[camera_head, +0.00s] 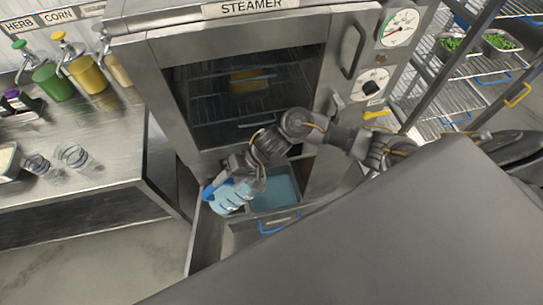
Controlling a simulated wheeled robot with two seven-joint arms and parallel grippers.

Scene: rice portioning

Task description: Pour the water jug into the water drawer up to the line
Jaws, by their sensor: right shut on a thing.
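The water jug (230,198) is clear with blue parts and pale blue water inside. My right gripper (222,180) is shut on the jug and holds it tilted at the left side of the open water drawer. The water drawer (262,221) is pulled out below the steamer, with a blue handle at its front. Blue water (275,188) shows inside it. The fill line cannot be made out, and the arm and jug hide part of the drawer. My left gripper is not in view.
The steamer (180,48) stands behind, its glass door shut. A steel counter (95,150) at left holds pump bottles and two clear glasses. A wire rack (470,70) with trays of green food stands at right. My own grey body covers the lower right.

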